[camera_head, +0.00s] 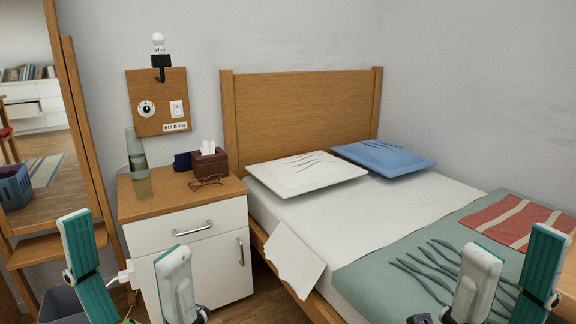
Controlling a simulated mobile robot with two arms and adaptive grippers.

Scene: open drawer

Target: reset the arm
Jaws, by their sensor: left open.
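My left gripper (123,238) is at the lower left, with its two white-and-teal fingers spread wide and nothing between them. It appears in front of the nightstand (157,202). My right gripper (515,248) is at the lower right, in front of the bed in the picture. Its two fingers are apart with nothing held between them. The nightstand's white drawer (150,236) looks closed, with a metal handle (192,228) apart from the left gripper. Below it is a white door (215,268) with an upright handle.
A glass bottle (137,165), a tissue box (210,164) and glasses (206,181) stand on the nightstand. A bed (320,225) with two pillows fills the right side. A mirror (40,150) stands at left, with a grey bin (62,304) below.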

